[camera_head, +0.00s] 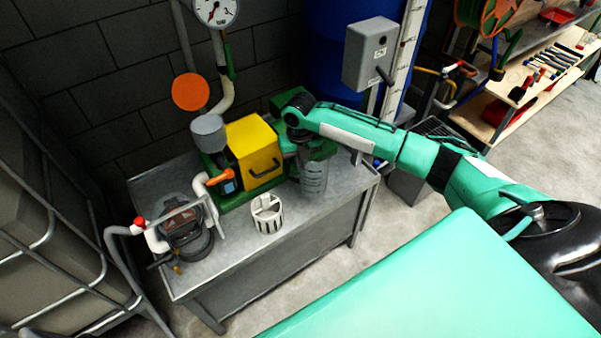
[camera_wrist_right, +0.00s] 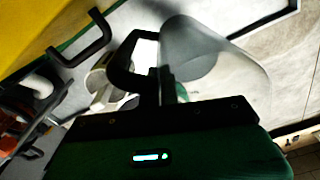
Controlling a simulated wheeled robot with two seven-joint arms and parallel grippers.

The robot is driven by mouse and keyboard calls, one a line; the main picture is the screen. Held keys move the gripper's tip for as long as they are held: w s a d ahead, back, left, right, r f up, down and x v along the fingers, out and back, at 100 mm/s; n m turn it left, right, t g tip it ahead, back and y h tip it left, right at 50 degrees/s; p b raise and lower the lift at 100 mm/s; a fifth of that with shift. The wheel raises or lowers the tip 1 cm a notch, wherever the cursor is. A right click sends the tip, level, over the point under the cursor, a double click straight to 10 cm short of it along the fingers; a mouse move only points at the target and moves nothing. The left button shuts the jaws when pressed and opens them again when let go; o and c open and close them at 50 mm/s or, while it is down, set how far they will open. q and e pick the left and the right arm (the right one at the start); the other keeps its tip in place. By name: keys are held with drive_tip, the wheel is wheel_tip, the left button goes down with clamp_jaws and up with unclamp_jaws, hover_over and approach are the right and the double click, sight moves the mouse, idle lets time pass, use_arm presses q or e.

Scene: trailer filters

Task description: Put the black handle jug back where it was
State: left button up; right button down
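The jug (camera_head: 313,181) is a clear grey cylinder with measuring marks, upright at the right end of the grey metal table, below my right gripper (camera_head: 303,146). I cannot tell whether its base touches the table. In the right wrist view the jug (camera_wrist_right: 215,65) lies just beyond the fingers, and its black handle (camera_wrist_right: 122,62) loops to the left. My right gripper's fingers (camera_wrist_right: 162,85) are close together at the handle and appear shut on it. In the head view my own arm hides the handle and fingers. My left gripper is not in view.
The metal table (camera_head: 255,262) also bears a yellow and green pump unit (camera_head: 254,145), a white slotted basket (camera_head: 267,214) and a dark filter housing with a clamp frame (camera_head: 183,228). A grey box (camera_head: 370,54) and blue barrel stand behind. The table's front strip is clear.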

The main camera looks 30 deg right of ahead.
sight(300, 173)
wheel_tip(300, 173, down, 4)
drive_tip(key=shift+f, duration=0.35)
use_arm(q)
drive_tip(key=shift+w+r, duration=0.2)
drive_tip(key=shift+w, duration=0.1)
use_arm(e)
drive_tip(key=shift+f, duration=0.15)
drive_tip(key=c, duration=1.6)
unclamp_jaws()
drive_tip(key=shift+c, duration=0.2)
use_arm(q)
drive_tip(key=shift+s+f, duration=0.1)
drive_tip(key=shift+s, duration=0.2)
